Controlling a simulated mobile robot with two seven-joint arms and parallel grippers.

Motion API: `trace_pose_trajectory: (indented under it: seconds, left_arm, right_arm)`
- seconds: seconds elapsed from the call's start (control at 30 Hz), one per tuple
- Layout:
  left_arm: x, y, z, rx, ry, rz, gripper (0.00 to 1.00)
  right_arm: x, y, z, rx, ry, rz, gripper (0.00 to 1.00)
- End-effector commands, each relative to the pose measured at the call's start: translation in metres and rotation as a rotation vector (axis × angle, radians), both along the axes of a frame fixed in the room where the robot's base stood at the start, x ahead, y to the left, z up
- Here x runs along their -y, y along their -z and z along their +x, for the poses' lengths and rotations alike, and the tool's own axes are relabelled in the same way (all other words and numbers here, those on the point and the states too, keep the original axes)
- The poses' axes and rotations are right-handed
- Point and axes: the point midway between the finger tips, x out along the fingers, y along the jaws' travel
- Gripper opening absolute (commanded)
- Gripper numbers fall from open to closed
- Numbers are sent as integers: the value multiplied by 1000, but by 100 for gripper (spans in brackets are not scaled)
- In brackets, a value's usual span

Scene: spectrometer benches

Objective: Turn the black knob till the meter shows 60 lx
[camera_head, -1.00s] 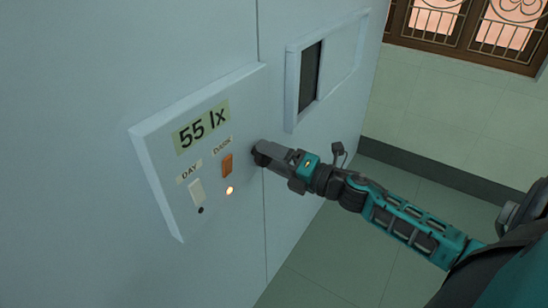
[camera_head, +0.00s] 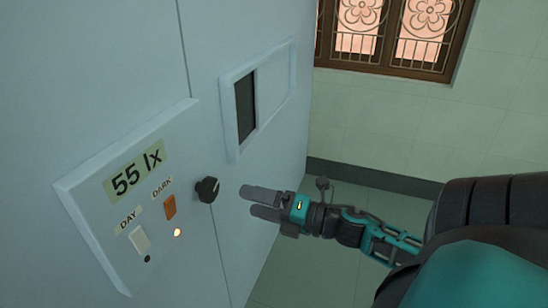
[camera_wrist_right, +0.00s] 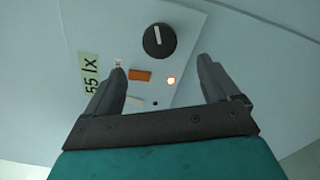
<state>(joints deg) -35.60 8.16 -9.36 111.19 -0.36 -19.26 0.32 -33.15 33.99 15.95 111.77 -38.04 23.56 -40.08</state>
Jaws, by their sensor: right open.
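The black knob (camera_head: 207,189) sticks out from the right side of the wall panel (camera_head: 90,200), and it carries a white pointer line. It also shows in the right wrist view (camera_wrist_right: 159,41), ahead of the fingers. The meter (camera_head: 137,171) reads 55 lx; in the wrist view its display (camera_wrist_right: 90,73) is turned sideways. My right gripper (camera_head: 247,201) is open and empty, to the right of the knob and apart from it. In the wrist view its two fingers (camera_wrist_right: 165,72) stand wide apart. My left gripper is not in view.
A framed sliding window (camera_head: 246,105) sits above right of the knob. Open floor (camera_head: 345,225) lies to the right.

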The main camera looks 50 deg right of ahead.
Motion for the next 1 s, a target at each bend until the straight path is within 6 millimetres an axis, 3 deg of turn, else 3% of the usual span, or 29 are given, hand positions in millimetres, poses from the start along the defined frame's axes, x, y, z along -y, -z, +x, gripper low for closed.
trace_pose_trajectory:
  seconds: [0.1,0.3,1.0]
  left_arm:
    - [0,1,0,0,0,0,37]
    - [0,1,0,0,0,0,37]
    - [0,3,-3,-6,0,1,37]
  right_arm:
    - [6,1,-17,-2,1,1,89]
    - [13,0,-31,0,1,1,89]
    - [12,3,-32,-15,17,40,89]
